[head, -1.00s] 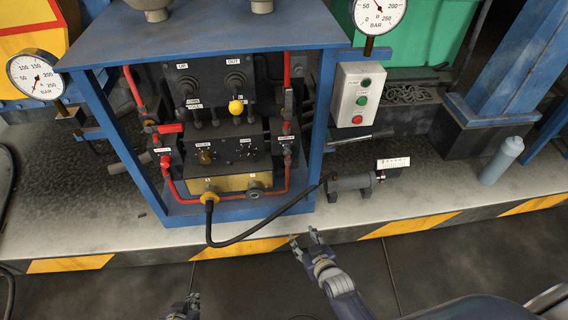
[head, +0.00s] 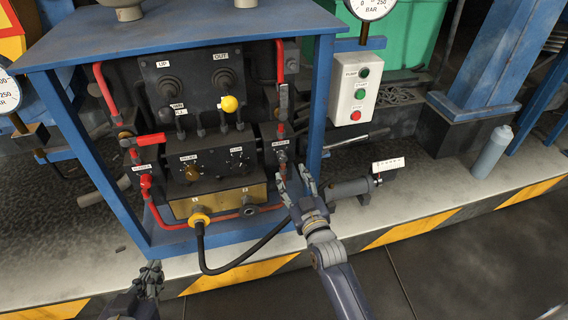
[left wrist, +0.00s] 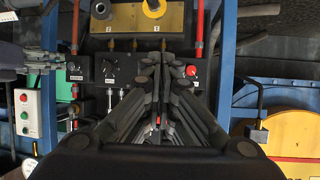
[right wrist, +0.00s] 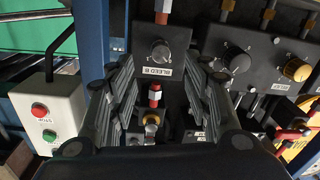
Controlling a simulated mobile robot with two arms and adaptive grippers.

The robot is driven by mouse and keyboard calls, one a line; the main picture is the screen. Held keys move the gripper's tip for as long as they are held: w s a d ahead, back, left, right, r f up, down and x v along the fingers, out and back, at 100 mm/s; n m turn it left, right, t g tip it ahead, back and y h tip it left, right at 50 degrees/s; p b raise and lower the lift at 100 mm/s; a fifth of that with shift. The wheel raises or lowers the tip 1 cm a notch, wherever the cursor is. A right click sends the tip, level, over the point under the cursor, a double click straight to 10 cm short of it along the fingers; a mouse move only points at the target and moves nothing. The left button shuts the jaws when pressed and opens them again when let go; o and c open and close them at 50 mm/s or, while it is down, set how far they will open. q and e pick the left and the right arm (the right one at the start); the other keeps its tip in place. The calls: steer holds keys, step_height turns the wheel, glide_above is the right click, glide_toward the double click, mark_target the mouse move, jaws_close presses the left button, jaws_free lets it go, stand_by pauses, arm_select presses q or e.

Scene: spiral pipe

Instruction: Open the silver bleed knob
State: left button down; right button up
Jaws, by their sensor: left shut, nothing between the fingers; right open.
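The silver bleed knob (head: 282,156) is on the black block at the right side of the blue-framed hydraulic panel, under a white label. In the right wrist view the round silver knob (right wrist: 161,53) shows upside down on its block, past the fingertips. My right gripper (head: 294,183) is open, just in front of and below the knob; its fingers (right wrist: 158,72) frame the knob's block, with nothing held. My left gripper (head: 152,272) is shut and empty, low at the panel's front left. Its closed fingertips (left wrist: 160,66) show in the left wrist view.
A red knob (head: 145,182) is at the panel's left. Red pipes (head: 283,60), levers with a yellow ball (head: 229,104) and a black hose (head: 240,262) crowd the frame. A button box (head: 354,88) stands at the right. The blue frame post (head: 321,105) is close beside my right gripper.

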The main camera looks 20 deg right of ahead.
mark_target(284, 160)
steer(key=w+b, duration=0.2)
steer(key=w, duration=0.5)
steer(key=shift+w, duration=0.3)
arm_select(q)
steer(key=w+d+r+t+h, duration=0.2)
steer(key=r+t, duration=0.4)
steer(key=r, duration=0.5)
steer(key=shift+w+d+r+t, duration=0.2)
steer(key=shift+w+r+t, duration=0.1)
steer(key=shift+w+t, duration=0.15)
arm_select(e)
steer(key=shift+w, duration=0.3)
arm_select(q)
steer(key=shift+w, duration=0.1)
arm_select(e)
steer(key=c, duration=1.1)
